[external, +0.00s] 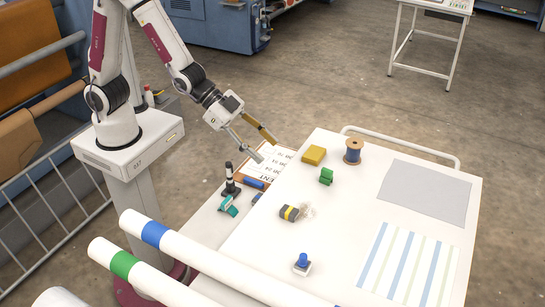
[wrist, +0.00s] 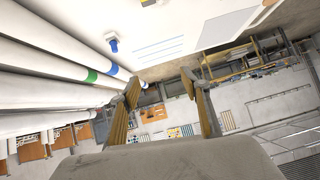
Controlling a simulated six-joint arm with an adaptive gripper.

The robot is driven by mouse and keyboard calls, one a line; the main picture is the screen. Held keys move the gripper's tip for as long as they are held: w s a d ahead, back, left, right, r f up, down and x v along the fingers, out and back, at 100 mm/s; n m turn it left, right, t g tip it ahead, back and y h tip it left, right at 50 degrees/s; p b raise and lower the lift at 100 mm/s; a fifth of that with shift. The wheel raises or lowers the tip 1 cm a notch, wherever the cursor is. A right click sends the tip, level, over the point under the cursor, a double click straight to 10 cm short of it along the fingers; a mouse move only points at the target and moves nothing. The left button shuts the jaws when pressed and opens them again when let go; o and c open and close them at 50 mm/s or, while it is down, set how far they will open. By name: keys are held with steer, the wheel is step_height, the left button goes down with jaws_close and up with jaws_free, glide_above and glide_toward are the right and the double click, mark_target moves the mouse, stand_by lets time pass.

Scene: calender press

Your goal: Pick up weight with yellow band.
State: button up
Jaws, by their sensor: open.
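The weight with the yellow band (external: 289,212) is a small dark block on the white table, left of the table's middle, with a pale crumpled or clear item touching its right side. My gripper (external: 267,150) is open and empty, up and left of the weight, above the clipboard near the table's far left corner. In the wrist view my gripper's fingers (wrist: 160,83) are spread with nothing between them. A small yellow patch shows at that view's top edge; I cannot tell whether it is the weight.
The table holds a yellow block (external: 314,155), a blue spool (external: 353,151), a green clip (external: 326,176), a blue-knobbed stamp (external: 302,263) and a grey mat (external: 426,192). Large white rolls (external: 170,240) lie along the near left.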

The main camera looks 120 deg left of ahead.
steer(key=w+f+t, duration=0.1)
steer(key=w+f, duration=0.3)
steer(key=f, duration=0.2)
steer(key=t, duration=0.2)
glide_above(282, 208)
step_height(282, 208, down, 6)
steer(key=shift+t+h, duration=0.4)
steer(key=shift+h, duration=0.1)
steer(key=f, duration=0.1)
steer(key=s+f, duration=0.1)
steer(key=f, duration=0.3)
steer(key=shift+s+f, duration=0.25)
steer(key=shift+n+t, duration=0.3)
steer(key=shift+t, duration=0.3)
steer(key=s+f, duration=0.2)
steer(key=f, duration=0.2)
steer(key=shift+s+a+f, duration=0.15)
steer(key=shift+s, duration=0.25)
steer(key=shift+s+f+t, duration=0.3)
steer(key=shift+s+f, duration=0.2)
steer(key=shift+s, duration=0.05)
steer(key=shift+w+f, duration=0.2)
steer(key=shift+w, duration=1.1)
steer(key=shift+w+a+f, duration=0.1)
steer(key=shift+w+f, duration=0.15)
steer(key=shift+w, duration=1.05)
steer(key=shift+w+f, duration=0.2)
steer(key=shift+w, duration=1.05)
